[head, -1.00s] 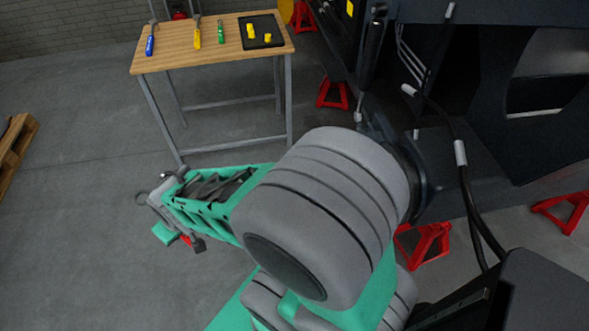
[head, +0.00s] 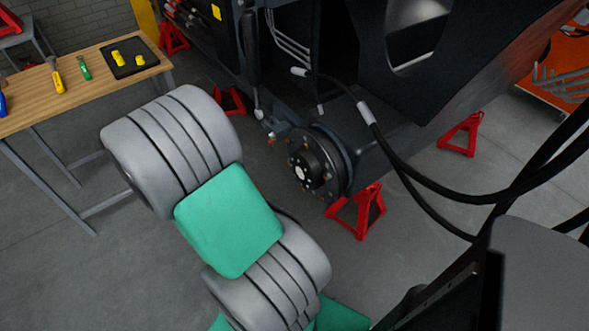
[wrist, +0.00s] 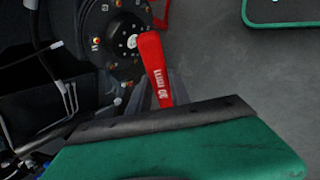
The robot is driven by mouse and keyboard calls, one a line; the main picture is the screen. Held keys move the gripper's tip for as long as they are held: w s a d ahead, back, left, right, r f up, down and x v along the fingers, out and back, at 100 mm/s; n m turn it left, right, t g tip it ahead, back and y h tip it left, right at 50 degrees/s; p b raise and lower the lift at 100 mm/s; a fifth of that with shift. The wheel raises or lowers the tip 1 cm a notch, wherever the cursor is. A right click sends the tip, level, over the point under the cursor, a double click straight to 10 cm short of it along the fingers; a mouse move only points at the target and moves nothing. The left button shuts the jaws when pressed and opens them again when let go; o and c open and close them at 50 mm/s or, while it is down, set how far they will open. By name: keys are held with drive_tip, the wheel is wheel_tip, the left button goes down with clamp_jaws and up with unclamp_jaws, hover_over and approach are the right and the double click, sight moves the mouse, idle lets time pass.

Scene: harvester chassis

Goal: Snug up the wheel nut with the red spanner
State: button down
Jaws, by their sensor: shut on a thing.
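The red spanner (wrist: 155,68) shows in the wrist view, its marked handle running up from my gripper (wrist: 172,92). My gripper is shut on it; the finger pads are partly hidden behind the wrist housing. The spanner's upper end overlaps the edge of the dark wheel hub (wrist: 112,42) in that view; I cannot tell whether it touches. Brass-coloured wheel nuts (wrist: 97,40) sit around the hub's face. In the head view the hub (head: 318,163) is on the chassis side, right of my arm. My gripper is hidden there behind my arm.
A red axle stand (head: 357,210) is below the hub, and another (head: 462,134) is further right. Black hoses (head: 400,160) hang at the right. A wooden workbench (head: 35,115) with hand tools and a black tray (head: 131,62) is at the left.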

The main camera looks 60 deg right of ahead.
drive_tip(key=s+d+r+n+g+h+b, duration=0.2)
drive_tip(key=s+d+h+b, duration=0.3)
drive_tip(key=s+d, duration=0.9)
drive_tip(key=d+n+h, duration=0.1)
drive_tip(key=h, duration=0.2)
drive_tip(key=shift+d+r+g, duration=0.15)
drive_tip(key=shift+d+g, duration=0.05)
drive_tip(key=shift+g, duration=0.1)
drive_tip(key=shift+r, duration=0.1)
drive_tip(key=shift+s+d+r+p, duration=0.1)
drive_tip(key=shift+s+d+p, duration=0.25)
drive_tip(key=shift+d, duration=0.3)
drive_tip(key=shift+s+d+p, duration=0.15)
drive_tip(key=shift+s+d, duration=0.35)
drive_tip(key=shift+d, duration=0.1)
drive_tip(key=shift+s+d+r+p, duration=0.1)
drive_tip(key=shift+s+d+p, duration=0.25)
drive_tip(key=shift+d, duration=0.3)
